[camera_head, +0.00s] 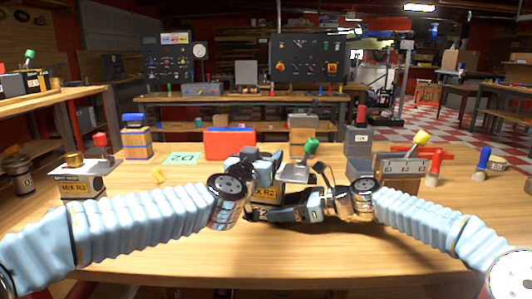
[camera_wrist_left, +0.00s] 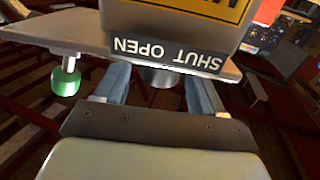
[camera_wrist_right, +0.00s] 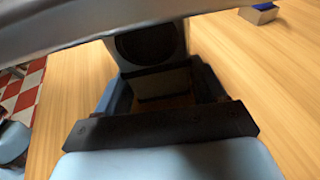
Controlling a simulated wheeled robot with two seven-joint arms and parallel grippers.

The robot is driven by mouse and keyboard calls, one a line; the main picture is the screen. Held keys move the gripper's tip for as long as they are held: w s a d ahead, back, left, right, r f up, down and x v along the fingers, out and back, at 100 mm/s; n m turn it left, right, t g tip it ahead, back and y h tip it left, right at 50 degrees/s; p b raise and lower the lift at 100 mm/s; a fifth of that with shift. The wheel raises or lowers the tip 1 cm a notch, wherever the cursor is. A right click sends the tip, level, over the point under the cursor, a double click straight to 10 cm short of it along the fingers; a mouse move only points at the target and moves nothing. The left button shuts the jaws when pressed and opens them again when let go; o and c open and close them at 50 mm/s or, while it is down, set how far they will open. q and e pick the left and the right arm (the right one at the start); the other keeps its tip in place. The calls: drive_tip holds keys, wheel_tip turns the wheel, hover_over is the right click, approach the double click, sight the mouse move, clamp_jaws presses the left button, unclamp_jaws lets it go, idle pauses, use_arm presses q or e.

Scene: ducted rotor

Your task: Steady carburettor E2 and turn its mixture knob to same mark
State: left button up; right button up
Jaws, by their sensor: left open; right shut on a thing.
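The carburettor (camera_head: 292,172) with a green-tipped lever (camera_head: 311,146) stands mid-table between my grippers; its yellow label (camera_head: 264,193) starts with MIX, but I cannot read the last part surely. My left gripper (camera_head: 266,160) is open at its upper left side. In the left wrist view, a dark round knob (camera_wrist_left: 160,77) sits between the open fingers, below a SHUT OPEN plate (camera_wrist_left: 166,55); contact is not visible. My right gripper (camera_head: 320,197) is shut on the carburettor's lower right side. In the right wrist view, its fingers hold a dark block (camera_wrist_right: 162,83) below a round opening.
Another carburettor (camera_head: 83,182) with a brass knob and red lever stands at left. A grey box (camera_head: 400,172) with a yellow-tipped lever stands at right. Behind are a green card (camera_head: 181,158) and red box (camera_head: 230,143).

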use_arm(q)
drive_tip(key=shift+x, duration=1.6)
drive_tip(key=c, duration=1)
drive_tip(key=shift+o, duration=0.2)
drive_tip(key=shift+h, duration=0.3)
